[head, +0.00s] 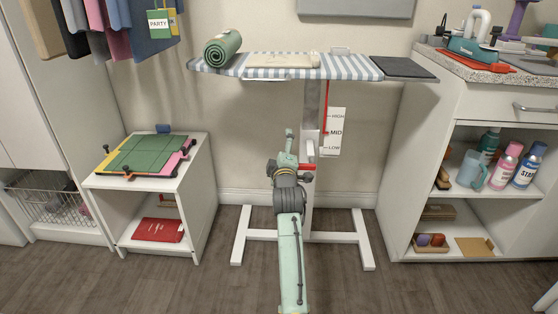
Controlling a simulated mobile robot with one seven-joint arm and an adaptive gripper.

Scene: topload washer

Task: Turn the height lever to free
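The ironing board (350,67) has a blue-and-white striped top on a pale column with a white floor stand. A height label (334,131) reading HIGH, MID and LOW is beside the column. A red lever (307,166) sticks out low on the column, near a dark round knob (308,178). I cannot tell whether the knob belongs to the lever. My mint-green arm reaches up in front of the column. My gripper (289,134) is at its far end, just left of the column and, in the picture, above and left of the lever. Its fingers are too small to read, and contact is unclear.
A rolled green towel (221,48) and a dark pad (404,68) are on the board. A white side stand (150,183) is at left, and a shelf unit (480,198) with bottles at right. Floor shows on both sides of the board's stand.

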